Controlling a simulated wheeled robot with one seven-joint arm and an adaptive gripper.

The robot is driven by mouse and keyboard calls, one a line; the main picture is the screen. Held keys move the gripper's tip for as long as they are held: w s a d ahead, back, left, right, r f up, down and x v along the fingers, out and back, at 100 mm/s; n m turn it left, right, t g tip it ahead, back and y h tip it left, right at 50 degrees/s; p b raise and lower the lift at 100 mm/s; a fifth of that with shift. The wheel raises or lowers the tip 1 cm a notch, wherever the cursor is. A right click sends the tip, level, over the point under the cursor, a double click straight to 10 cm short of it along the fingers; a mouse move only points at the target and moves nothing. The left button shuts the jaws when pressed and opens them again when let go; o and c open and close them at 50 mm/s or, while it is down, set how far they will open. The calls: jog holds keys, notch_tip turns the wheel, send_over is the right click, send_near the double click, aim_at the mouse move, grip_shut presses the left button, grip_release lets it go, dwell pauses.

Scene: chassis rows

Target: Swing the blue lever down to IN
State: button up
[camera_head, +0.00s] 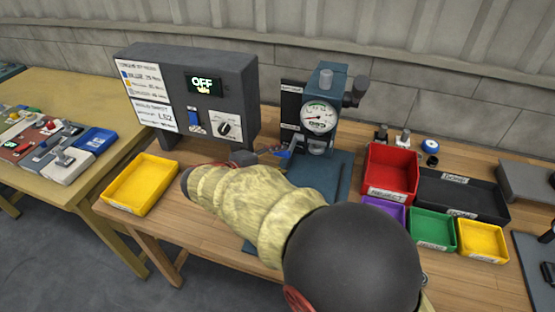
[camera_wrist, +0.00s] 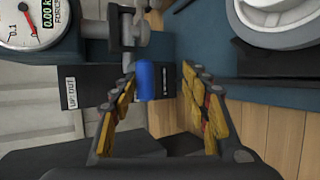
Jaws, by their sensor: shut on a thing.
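A dark plate (camera_head: 291,104) behind the lever carries an upper and a lower label. The upper label (camera_wrist: 71,93) reads UP: OUT; the lower one is partly hidden. The lever's exact angle is hard to tell.
A grey control box (camera_head: 190,95) with an OFF display stands left of the stand. A yellow bin (camera_head: 141,184) is at the table's left end. Red (camera_head: 391,172), black, purple, green and yellow bins stand to the right. My arm covers the table's front middle.

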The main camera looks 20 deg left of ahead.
jog(key=shift+s+f, duration=0.15)
jog(key=v, duration=1.2)
jog(key=shift+r, duration=0.25)
jog(key=d+r+m+g+p, duration=0.2)
jog(key=d+r+m+g, duration=0.1)
jog(key=d, duration=1.1)
jog(key=d+r+m+g+p, duration=0.1)
jog(key=d+r+m+g, duration=0.25)
jog(key=d, duration=1.15)
jog(key=s+d+r+m+y+p, duration=0.1)
jog(key=s+d+m+y+p, duration=0.3)
jog(key=s+d+m, duration=0.4)
jog(key=s+d+y, duration=0.1)
jog(key=s+d, duration=0.4)
jog(key=s, duration=0.3)
jog(key=shift+s+d+r+m+y, duration=0.15)
jog(key=shift+d+r+m+y, duration=0.1)
jog(key=shift+d+m+y, duration=0.1)
